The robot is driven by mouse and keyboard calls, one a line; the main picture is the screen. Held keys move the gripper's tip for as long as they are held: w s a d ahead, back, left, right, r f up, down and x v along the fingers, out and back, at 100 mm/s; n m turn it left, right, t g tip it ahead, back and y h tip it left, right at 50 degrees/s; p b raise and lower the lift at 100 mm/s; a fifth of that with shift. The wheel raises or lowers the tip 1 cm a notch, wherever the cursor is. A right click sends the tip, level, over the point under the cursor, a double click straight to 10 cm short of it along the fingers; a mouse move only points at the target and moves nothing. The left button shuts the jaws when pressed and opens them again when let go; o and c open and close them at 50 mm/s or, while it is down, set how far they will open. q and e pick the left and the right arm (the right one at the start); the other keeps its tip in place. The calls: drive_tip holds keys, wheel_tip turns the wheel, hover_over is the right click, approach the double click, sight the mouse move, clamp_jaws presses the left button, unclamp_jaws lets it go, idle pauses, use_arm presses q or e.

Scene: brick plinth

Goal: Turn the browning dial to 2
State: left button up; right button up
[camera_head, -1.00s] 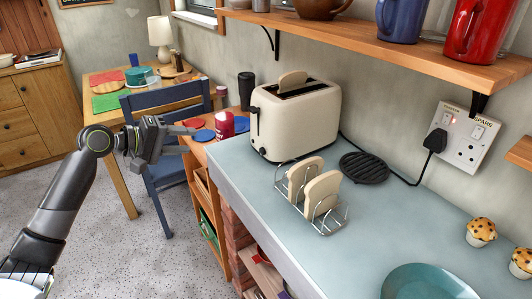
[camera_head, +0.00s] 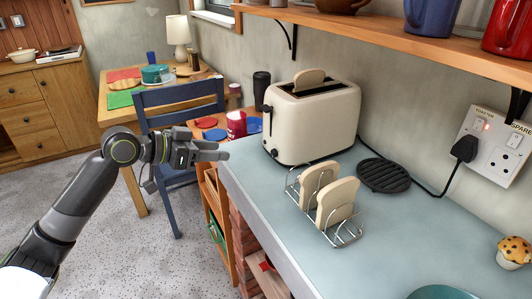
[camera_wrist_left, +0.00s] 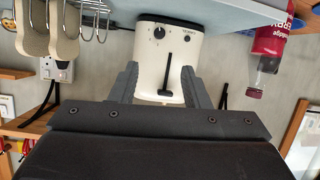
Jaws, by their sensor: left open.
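The cream toaster (camera_head: 318,128) stands on the grey-blue worktop, with a slice of bread (camera_head: 309,79) in its top. Its end panel faces my left gripper (camera_head: 219,151), which is a short way to the left of it, apart from it. In the left wrist view the toaster (camera_wrist_left: 147,70) appears upside down. The dark browning dial (camera_wrist_left: 159,32) is on its end panel, with small marks around it that are too small to read. A dark vertical slot with a lever is beside the dial. My left gripper (camera_wrist_left: 159,72) is open and empty, its fingers framing the panel. My right gripper is out of view.
A toast rack (camera_head: 325,205) with two slices stands in front of the toaster. A black trivet (camera_head: 384,175) lies to its right. A red container (camera_head: 236,125) stands beyond the gripper, and a blue chair (camera_head: 178,105) is behind. A wooden shelf (camera_head: 420,42) hangs above.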

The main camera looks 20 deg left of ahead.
sight(273, 153)
use_arm(q)
drive_tip(key=x, duration=1.5)
drive_tip(key=shift+f, duration=0.1)
drive_tip(key=shift+w+f, duration=0.1)
